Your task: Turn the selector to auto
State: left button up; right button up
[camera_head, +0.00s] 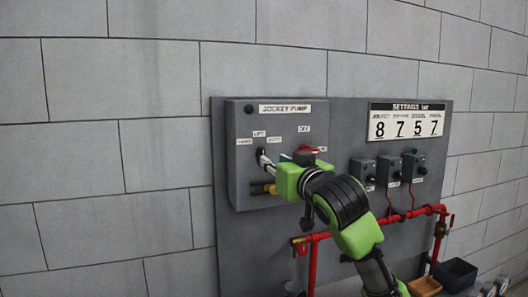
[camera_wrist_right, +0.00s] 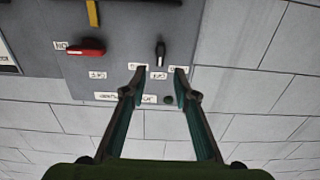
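The black selector handle (camera_head: 261,154) is on the left of the grey jockey pump box (camera_head: 245,195). The wrist view shows the panel upside down. There the selector handle (camera_wrist_right: 160,50) stands roughly upright, in line with the middle of three small labels. My right gripper (camera_head: 266,170) is close to the panel at the selector. In the wrist view my right gripper (camera_wrist_right: 159,73) is open, its fingers apart. The handle shows between and beyond the tips; I cannot tell whether they touch it. The label words are too blurred to read there. My left gripper is not in view.
A red switch (camera_wrist_right: 87,48) is beside the selector; my gripper partly covers it in the head view. A yellow part (camera_head: 270,188) sits below the selector. Small control boxes (camera_head: 391,170) and red pipes (camera_head: 430,210) are to the right. The wall at left is clear.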

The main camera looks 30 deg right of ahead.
aim_at(263, 154)
jog(key=p+x, duration=0.2)
jog(key=x, duration=0.5)
jog(key=shift+w+p, duration=0.3)
jog(key=shift+w, duration=0.05)
jog(key=shift+w+d, duration=0.1)
jog(key=shift+w, duration=0.35)
grip_shut()
